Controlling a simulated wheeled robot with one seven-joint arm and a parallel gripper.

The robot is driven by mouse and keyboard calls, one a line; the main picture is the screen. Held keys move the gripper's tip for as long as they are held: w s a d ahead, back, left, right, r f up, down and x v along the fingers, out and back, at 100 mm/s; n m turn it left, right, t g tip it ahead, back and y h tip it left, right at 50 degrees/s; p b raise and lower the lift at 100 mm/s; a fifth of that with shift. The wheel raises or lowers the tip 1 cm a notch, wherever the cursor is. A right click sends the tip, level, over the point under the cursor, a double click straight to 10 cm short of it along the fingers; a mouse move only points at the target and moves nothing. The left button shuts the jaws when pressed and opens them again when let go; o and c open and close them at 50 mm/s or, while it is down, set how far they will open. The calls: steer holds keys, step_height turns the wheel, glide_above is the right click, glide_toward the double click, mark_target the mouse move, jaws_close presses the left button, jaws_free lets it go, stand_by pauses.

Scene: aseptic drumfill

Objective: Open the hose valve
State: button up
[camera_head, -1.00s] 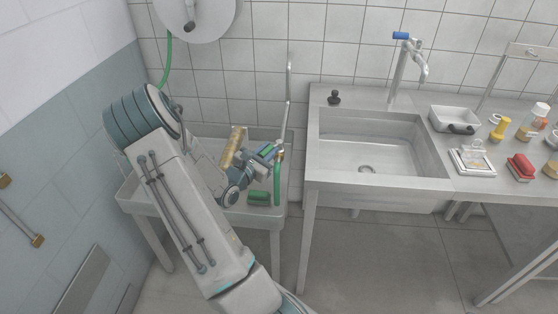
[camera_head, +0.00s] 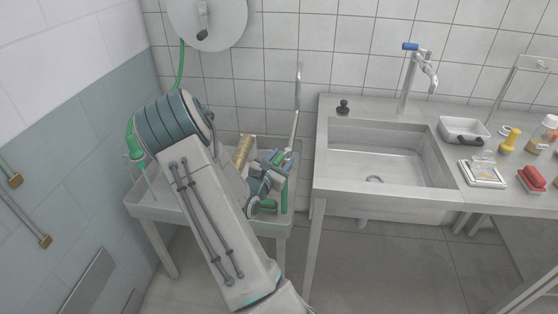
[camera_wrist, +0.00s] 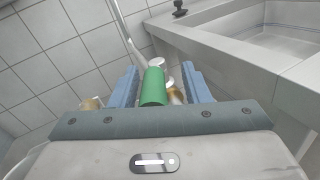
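A green cylindrical grip (camera_wrist: 153,87) stands between my two blue fingers in the wrist view, with pale metal fittings just behind it. It looks like part of the hose valve, but I cannot tell its lever position. In the head view a green upright piece (camera_head: 284,196) shows beside my gripper (camera_head: 276,170), over the low basin. My gripper (camera_wrist: 160,87) is open in the wrist view, its fingers on either side of the green grip. A gap shows on the right; contact on the left is unclear. My arm hides much of the basin.
The low steel basin (camera_head: 146,209) stands against the tiled wall, left of the sink counter (camera_head: 325,150). A green hose (camera_head: 180,66) hangs from the round wall reel (camera_head: 208,22). A metal pipe (camera_head: 297,95) rises behind my gripper. The floor in front is clear.

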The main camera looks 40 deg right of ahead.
steer(key=shift+w+a, duration=0.15)
steer(key=shift+w, duration=0.05)
steer(key=shift+s+a, duration=0.1)
steer(key=shift+a, duration=0.25)
steer(key=b+v, duration=0.1)
steer(key=v, duration=1.2)
steer(key=shift+s, duration=0.1)
steer(key=s+a+r+m+g+y+p, duration=0.1)
steer(key=s+a+r+m+g+y, duration=0.2)
steer(key=s+m, duration=0.35)
steer(key=s+a+r+m+g+y+p, duration=0.1)
steer(key=s+r+m+g+y, duration=0.2)
steer(key=s+m+g, duration=0.3)
steer(key=a+r+m+t+y, duration=0.3)
steer(key=a+r+y, duration=0.1)
steer(key=a, duration=0.5)
steer(key=a+r+m+t+y+p, duration=0.1)
steer(key=a+r+m+t+y, duration=0.2)
steer(key=a+y, duration=0.4)
steer(key=a+r+m, duration=0.1)
steer(key=a, duration=0.1)
steer(key=shift+s+a, duration=0.15)
steer(key=shift+a, duration=0.2)
